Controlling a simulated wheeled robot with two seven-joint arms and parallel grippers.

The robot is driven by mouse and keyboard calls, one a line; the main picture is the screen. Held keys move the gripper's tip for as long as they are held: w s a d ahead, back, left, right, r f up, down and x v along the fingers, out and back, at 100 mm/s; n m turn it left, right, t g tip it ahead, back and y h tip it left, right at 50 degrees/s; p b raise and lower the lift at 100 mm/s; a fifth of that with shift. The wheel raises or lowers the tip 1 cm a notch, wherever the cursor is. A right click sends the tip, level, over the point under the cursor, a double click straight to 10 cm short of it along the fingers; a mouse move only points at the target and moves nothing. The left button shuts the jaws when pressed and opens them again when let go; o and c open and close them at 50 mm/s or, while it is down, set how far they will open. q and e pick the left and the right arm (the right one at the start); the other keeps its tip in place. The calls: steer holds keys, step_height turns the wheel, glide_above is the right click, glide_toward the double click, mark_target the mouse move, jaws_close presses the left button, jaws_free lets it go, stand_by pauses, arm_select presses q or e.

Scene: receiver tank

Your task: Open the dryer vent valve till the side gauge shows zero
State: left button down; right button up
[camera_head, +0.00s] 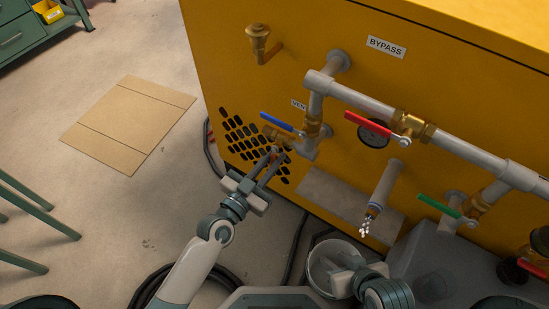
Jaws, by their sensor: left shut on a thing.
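The yellow dryer cabinet (225,60) carries a partly hidden label (298,104) starting "VEN". Beside it, a blue lever (278,122) sits on grey and brass pipework. My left gripper (276,153) is shut on a brass part of the vent valve (274,134), just below the blue lever. The fingertips partly hide the grip. A round gauge (373,137) is mostly hidden behind a red lever (367,124), and its reading cannot be made out. My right gripper (346,270) is low at the bottom, over or in a pale bucket (322,262); its fingers cannot be made out.
A "BYPASS" label (386,47) sits above a grey pipe (430,125). A green lever (440,206) is at right. White drops (365,226) show below a short pipe (385,185). Cardboard (128,122) lies on open floor; dark hoses run near the cabinet base.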

arm_select(q)
steer(key=shift+w+a+r+m, duration=0.1)
steer(key=shift+a+m, duration=0.05)
steer(key=shift+m, duration=0.25)
steer(key=shift+w+a+r+m+p, duration=0.1)
steer(key=shift+w+a+m+p, duration=0.15)
steer(key=shift+m+p, duration=0.55)
steer(key=shift+w+a+r+m+p, duration=0.15)
steer(key=shift+a+m+p, duration=0.3)
steer(key=shift+m, duration=0.5)
steer(key=shift+w+a+r+m+p, duration=0.1)
steer(key=shift+w+a+m+p, duration=0.1)
steer(key=shift+m+p, duration=0.65)
arm_select(e)
steer(key=s+d+g+h, duration=0.2)
steer(key=s+d+g, duration=0.1)
steer(key=d, duration=0.2)
steer(key=shift+s+d, duration=0.3)
steer(key=shift+s, duration=0.1)
arm_select(q)
steer(key=c, duration=1.7)
jaws_free()
steer(key=shift+c, duration=0.2)
steer(key=shift+s, duration=0.1)
